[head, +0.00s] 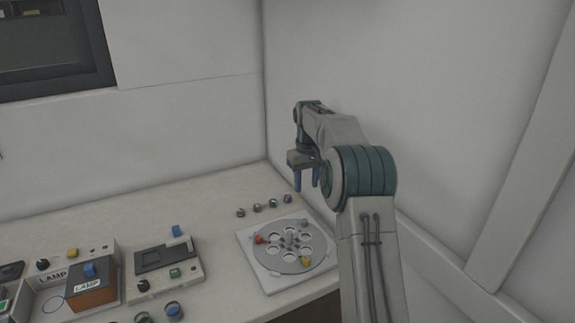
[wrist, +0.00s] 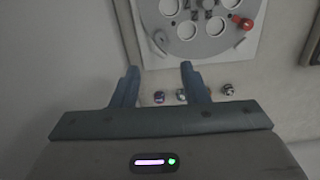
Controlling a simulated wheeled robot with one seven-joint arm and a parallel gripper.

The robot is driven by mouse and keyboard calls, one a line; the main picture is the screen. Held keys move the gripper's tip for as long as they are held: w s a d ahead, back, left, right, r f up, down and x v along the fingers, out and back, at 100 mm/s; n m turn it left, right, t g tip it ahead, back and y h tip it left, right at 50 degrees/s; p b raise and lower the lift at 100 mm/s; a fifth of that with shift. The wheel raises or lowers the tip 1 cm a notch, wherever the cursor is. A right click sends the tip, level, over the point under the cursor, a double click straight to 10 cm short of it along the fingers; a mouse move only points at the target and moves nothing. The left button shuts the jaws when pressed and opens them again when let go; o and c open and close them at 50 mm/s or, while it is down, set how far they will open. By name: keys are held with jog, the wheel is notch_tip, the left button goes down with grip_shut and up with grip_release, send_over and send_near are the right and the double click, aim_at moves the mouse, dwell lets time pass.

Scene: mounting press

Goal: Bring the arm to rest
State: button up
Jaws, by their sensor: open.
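My gripper (head: 306,180) is raised above the back right part of the counter (head: 200,212), pointing down. Its two blue fingers are apart, with nothing between them. In the wrist view my gripper (wrist: 158,84) also shows open and empty. The arm reaches up from the lower right and bends at the teal joint. The gripper is clear of the counter and of everything on it.
A white plate with a round holed disc (head: 270,261) lies below the gripper, with a red knob (head: 259,239). Several small round pieces (head: 258,207) stand behind it. Control boxes (head: 165,262) and a lamp box (head: 92,285) stand left. Walls close off the back and right.

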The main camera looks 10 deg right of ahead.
jog(key=s+a+r+m+t, duration=0.15)
jog(key=s+r, duration=0.25)
jog(key=s, duration=0.5)
jog(key=s+a+r+n, duration=0.1)
jog(key=s+a+r, duration=0.25)
jog(key=s, duration=0.55)
jog(key=s+a+f+m, duration=0.1)
jog(key=s+f, duration=0.2)
jog(key=s, duration=0.7)
jog(key=s+f+m+t, duration=0.1)
jog(key=s+f, duration=0.2)
jog(key=s, duration=0.8)
jog(key=shift+s+a, duration=0.3)
jog(key=shift+a, duration=0.1)
